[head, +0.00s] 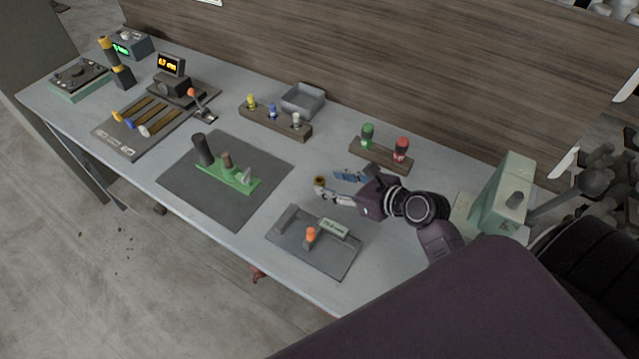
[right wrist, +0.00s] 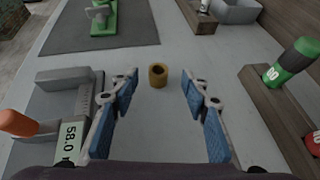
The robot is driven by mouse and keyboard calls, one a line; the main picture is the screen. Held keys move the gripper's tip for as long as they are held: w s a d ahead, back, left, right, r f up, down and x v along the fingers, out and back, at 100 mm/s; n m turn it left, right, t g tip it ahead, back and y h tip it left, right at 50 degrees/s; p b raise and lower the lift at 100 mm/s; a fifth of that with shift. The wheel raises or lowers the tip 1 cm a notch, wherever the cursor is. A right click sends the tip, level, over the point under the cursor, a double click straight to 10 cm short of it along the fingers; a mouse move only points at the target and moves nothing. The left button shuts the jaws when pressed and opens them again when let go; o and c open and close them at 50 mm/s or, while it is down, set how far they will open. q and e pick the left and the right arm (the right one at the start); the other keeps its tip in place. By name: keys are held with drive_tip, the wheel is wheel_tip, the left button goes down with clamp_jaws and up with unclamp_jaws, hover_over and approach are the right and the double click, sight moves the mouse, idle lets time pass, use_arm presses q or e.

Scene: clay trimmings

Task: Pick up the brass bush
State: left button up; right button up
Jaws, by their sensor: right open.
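The brass bush (head: 319,181) is a small gold-brown ring standing on the light grey bench top. In the right wrist view, the bush (right wrist: 157,76) stands upright with its dark bore showing. My right gripper (head: 328,183) is open and low over the bench, pointing at the bush. In the right wrist view, the fingertips of the right gripper (right wrist: 159,80) lie either side of the bush, with clear gaps. I see no contact, and I cannot tell whether the bush is fully between the tips. My left gripper is not in view.
A grey gauge plate (head: 340,262) with an orange-handled part lies nearest the gripper, at the front. A wooden block (head: 381,157) with green and red plugs stands behind. A dark mat (head: 197,205) with a green fixture lies left. Bare bench surrounds the bush.

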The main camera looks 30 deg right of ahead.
sight(317, 180)
drive_tip(key=shift+p+x, duration=0.35)
drive_tip(key=shift+x, duration=2.4)
drive_tip(key=shift+s+a, duration=0.1)
drive_tip(key=shift+s, duration=0.05)
clamp_jaws()
